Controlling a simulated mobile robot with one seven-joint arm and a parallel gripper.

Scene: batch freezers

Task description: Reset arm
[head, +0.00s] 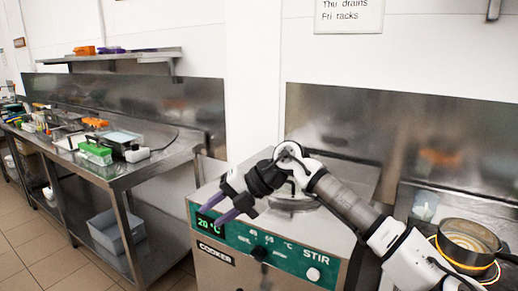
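My gripper (219,208) hangs in front of the upper left edge of a steel machine, over its green control panel (268,248). Its two purple fingers are spread apart with nothing visible between them. My arm reaches in from the lower right, bent at a joint above the machine top. The machine front (222,275) reads "COOKER", and its display (208,225) shows 20 °C. I cannot tell whether the fingers touch the panel.
A black knob (259,254) and a white STIR knob (313,274) sit on the panel. A round pan (468,243) stands at right. A steel bench (128,178) at left holds a green box (95,152) and other items. Tiled floor (40,250) is open at lower left.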

